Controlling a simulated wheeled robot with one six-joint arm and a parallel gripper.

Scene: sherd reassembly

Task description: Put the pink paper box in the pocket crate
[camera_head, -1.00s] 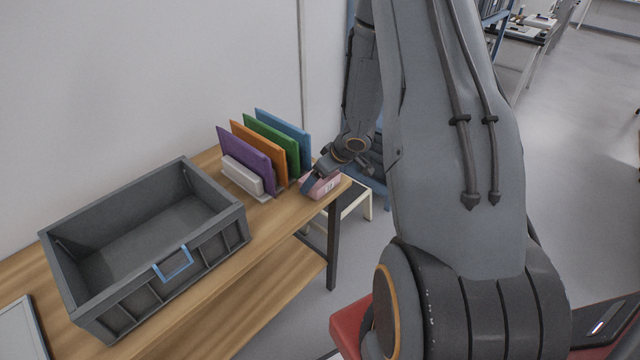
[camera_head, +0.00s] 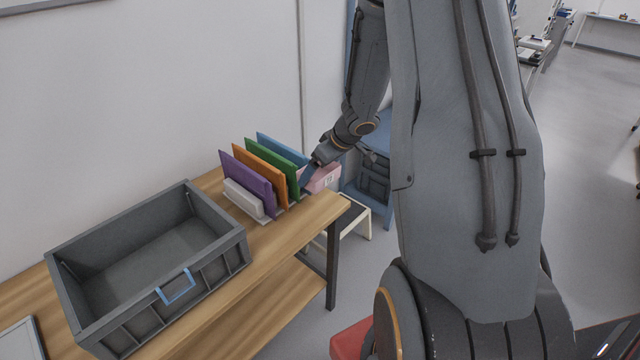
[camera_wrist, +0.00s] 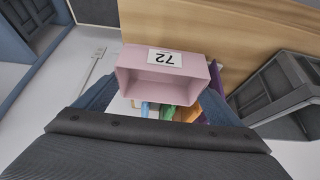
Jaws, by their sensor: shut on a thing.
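The pink paper box (camera_head: 322,180) is held by my gripper (camera_head: 308,174) just above the right end of the wooden table. In the wrist view the pink box (camera_wrist: 190,68) shows an open hollow side and a white label reading 72. My gripper (camera_wrist: 158,98) is shut on it, with a blue finger at either side. The grey pocket crate (camera_head: 217,252) stands on the table to the left, with pockets along its front wall and a blue frame there. Its main compartment looks empty. A grey crate (camera_wrist: 283,90) also shows at the right of the wrist view.
Purple, orange, green and blue upright panels (camera_head: 248,178) stand in a row between the crate and my gripper, with a white block (camera_head: 243,198) before them. The table front (camera_head: 285,240) is clear. A small stool (camera_head: 350,215) stands beyond the table's right end.

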